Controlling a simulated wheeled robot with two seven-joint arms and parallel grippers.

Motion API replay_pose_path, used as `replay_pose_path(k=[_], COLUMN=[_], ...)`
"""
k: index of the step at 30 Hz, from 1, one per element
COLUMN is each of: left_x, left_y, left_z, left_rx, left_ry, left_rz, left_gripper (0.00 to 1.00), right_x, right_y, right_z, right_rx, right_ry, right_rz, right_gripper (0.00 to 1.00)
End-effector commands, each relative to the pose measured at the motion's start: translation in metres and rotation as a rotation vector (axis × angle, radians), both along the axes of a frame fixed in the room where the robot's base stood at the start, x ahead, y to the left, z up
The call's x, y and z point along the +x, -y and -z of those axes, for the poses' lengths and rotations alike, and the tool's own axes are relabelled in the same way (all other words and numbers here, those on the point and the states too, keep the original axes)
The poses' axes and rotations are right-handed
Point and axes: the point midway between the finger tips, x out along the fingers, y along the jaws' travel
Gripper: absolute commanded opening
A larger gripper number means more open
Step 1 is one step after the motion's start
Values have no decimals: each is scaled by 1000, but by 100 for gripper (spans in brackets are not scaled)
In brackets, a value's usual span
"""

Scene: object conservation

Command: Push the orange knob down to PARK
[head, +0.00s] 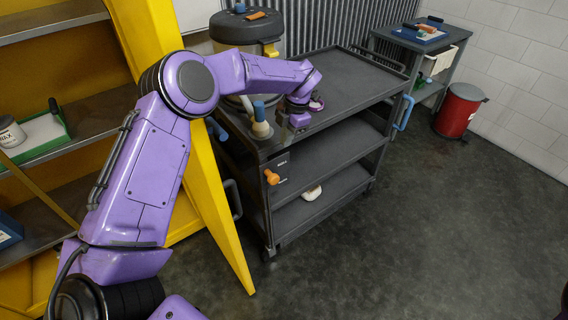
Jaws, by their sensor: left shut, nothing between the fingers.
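The orange knob (272,177) sticks out from the near end of the dark grey cart (345,75), below its top shelf. A small dark label plate with pale marks too small to read is just above and right of it. My left gripper (300,118) is over the near part of the cart's top, pointing down, above and to the right of the knob and apart from it. It is shut with nothing in it. Its fingertips are small and dark here. My right gripper is not in view.
A white object (312,192) lies on the bottom shelf. A yellow panel (222,215) stands left of the cart. The floor (420,240) to the right is clear.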

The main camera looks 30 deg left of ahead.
Motion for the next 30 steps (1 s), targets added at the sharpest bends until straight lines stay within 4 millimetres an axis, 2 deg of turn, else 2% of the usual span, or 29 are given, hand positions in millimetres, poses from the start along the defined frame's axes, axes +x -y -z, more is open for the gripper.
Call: replay_pose_path(k=[5, 8, 11, 21, 27, 30], left_x=[1, 4, 4, -4, -7, -8], left_y=[-1, -2, -4, -17, -23, -25], left_z=[0, 9, 25, 97, 129, 138], left_rx=[0, 1, 1, 1, 3, 2], left_ry=[0, -7, -13, -15, -11, -9], left_rz=[0, 0, 0, 1, 0, 1], left_gripper=[0, 0, 0, 0, 0, 0], right_x=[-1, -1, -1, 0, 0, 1], right_y=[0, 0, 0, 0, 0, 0], right_z=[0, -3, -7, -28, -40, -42], right_rx=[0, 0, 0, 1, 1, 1], right_ry=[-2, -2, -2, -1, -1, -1], right_rz=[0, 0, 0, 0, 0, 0], right_gripper=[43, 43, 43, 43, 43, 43])
